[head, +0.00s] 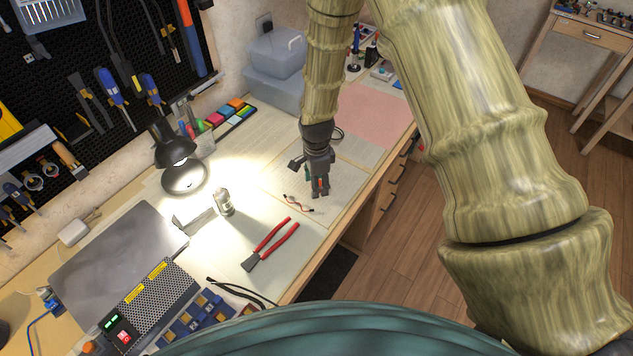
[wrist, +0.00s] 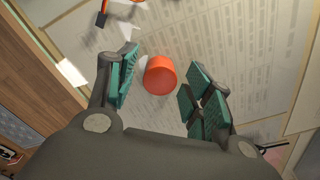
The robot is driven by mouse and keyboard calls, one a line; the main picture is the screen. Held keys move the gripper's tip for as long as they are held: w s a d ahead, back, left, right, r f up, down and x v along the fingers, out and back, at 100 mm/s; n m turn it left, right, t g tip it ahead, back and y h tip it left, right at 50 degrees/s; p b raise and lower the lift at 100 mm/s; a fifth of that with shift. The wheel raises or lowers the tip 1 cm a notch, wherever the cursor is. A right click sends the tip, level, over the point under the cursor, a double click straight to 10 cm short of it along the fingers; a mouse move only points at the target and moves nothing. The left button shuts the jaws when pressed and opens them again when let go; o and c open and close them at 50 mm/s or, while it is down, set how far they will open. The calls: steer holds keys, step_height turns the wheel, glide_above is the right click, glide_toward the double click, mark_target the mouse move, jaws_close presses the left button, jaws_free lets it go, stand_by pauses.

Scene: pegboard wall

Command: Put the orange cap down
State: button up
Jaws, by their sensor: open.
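The orange cap (wrist: 160,75) shows in the wrist view as a round orange piece between and just beyond my open fingers. It appears to rest on the printed paper sheet (wrist: 205,40), apart from both finger pads. My gripper (wrist: 163,92) is open, with teal pads on each side of the cap. In the head view my gripper (head: 319,190) points down over the right part of the workbench. The cap is hidden there or too small to tell from the gripper.
Red-handled pliers (head: 270,245), a small glass jar (head: 223,202) and a lit black lamp (head: 176,152) are further left. A pink mat (head: 372,112) lies behind. The bench's front edge is close on the right.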

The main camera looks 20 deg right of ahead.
step_height(320, 180, up, 12)
steer(key=b, duration=0.3)
steer(key=shift+r, duration=0.15)
stand_by(0.4)
steer(key=shift+s, duration=0.1)
stand_by(0.4)
